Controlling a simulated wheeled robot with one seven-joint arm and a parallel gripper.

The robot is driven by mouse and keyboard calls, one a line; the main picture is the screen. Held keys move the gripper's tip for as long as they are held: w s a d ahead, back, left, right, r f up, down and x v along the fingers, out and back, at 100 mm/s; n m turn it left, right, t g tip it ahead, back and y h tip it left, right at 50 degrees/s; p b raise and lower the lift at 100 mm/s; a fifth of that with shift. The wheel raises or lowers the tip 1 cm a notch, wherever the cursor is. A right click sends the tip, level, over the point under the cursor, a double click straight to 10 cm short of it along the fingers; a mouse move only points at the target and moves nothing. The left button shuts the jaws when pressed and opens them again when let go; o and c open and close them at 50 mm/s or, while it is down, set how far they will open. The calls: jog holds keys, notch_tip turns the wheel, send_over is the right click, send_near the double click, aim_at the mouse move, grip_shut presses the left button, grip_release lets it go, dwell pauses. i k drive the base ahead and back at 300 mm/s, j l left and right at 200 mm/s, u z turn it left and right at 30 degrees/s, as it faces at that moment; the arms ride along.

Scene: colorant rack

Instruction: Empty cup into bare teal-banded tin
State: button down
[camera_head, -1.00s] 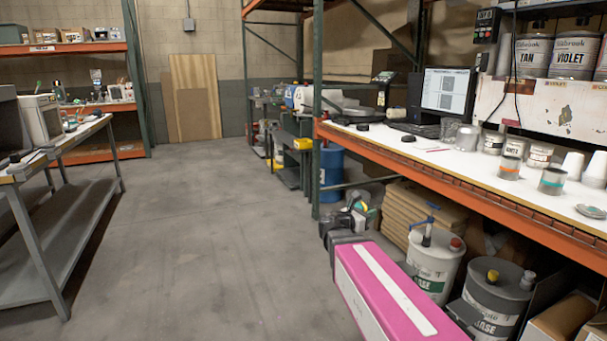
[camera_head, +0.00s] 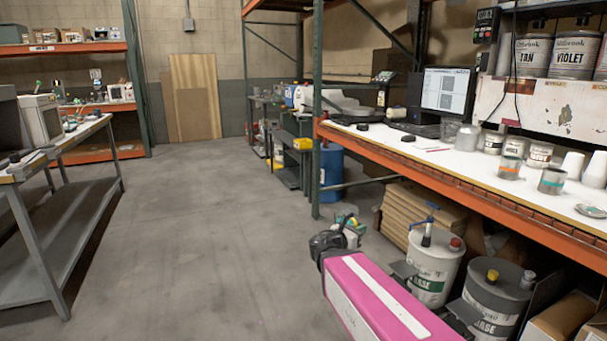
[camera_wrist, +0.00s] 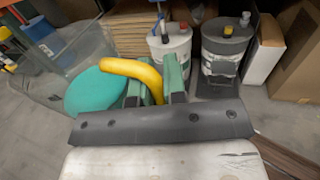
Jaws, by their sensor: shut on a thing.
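The clear cup (camera_wrist: 62,50) fills the left of the wrist view, with teal material (camera_wrist: 95,95) inside it. My gripper (camera_wrist: 154,84) is shut on the cup's yellow handle (camera_wrist: 130,68). In the head view my gripper (camera_head: 340,240) is low, over the floor in front of the workbench, and partly hides the small cup (camera_head: 350,221). The teal-banded tin (camera_head: 552,182) stands upright on the white bench top, to the right of and above my gripper, well apart from it. Its inside is too small to make out.
An orange-banded tin (camera_head: 509,168) stands left of the teal-banded one. A round lid (camera_head: 590,211) lies near the bench's front edge, with white paper cups (camera_head: 572,164) behind. The orange bench beam (camera_head: 470,183) lies between my arm and the top. Base drums (camera_head: 434,262) stand below.

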aim_at(552, 181)
jog(key=z, duration=1.65)
jog(key=k+j, duration=0.1)
jog(key=j, duration=0.9)
jog(key=k+z, duration=0.05)
